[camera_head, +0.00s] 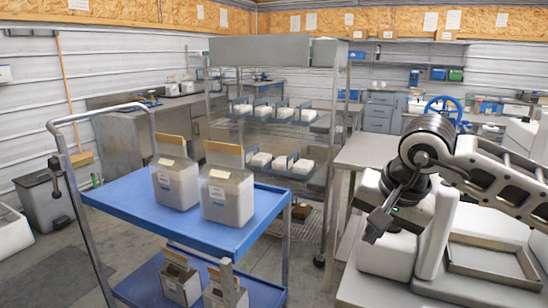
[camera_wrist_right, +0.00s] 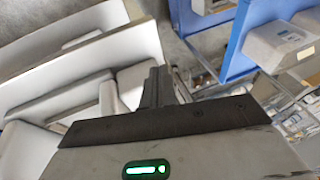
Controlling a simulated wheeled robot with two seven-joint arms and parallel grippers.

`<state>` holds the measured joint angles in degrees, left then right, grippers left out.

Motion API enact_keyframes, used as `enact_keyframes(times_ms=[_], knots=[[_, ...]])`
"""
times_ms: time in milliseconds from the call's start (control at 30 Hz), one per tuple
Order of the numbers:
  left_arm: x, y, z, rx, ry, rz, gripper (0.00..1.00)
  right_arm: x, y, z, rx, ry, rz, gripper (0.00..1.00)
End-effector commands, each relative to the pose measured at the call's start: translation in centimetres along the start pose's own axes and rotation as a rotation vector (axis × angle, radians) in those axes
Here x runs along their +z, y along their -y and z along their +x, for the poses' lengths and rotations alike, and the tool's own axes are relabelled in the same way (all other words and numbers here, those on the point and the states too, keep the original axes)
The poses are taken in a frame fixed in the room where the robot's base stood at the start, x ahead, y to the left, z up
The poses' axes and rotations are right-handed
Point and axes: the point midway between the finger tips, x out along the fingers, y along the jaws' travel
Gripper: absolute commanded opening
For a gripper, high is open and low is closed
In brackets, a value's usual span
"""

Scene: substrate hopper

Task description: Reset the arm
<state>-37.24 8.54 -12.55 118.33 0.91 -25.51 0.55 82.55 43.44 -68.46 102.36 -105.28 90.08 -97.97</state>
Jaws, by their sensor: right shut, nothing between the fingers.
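My right arm comes in from the right edge of the head view, and its dark wrist is bent downward. My left gripper is in neither view.
A blue cart (camera_head: 265,207) carries two grey containers (camera_head: 227,195) on top and more below. A wire rack (camera_head: 275,123) with white packs stands behind it. A white machine (camera_head: 387,253) and a shallow metal tray (camera_head: 480,262) stand under my right arm.

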Motion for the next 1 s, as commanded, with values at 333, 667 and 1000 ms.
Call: enact_keyframes(times_ms=[333,667,1000], knots=[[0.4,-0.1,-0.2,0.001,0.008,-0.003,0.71,16.1,8.4,3.9,-0.364,0.731,0.441,0.0],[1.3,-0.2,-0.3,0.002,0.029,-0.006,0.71,19.4,13.1,-0.9,-0.392,1.993,1.675,0.0],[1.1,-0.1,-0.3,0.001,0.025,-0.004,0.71,16.2,-1.1,13.7,-0.133,-1.288,-1.364,0.0]])
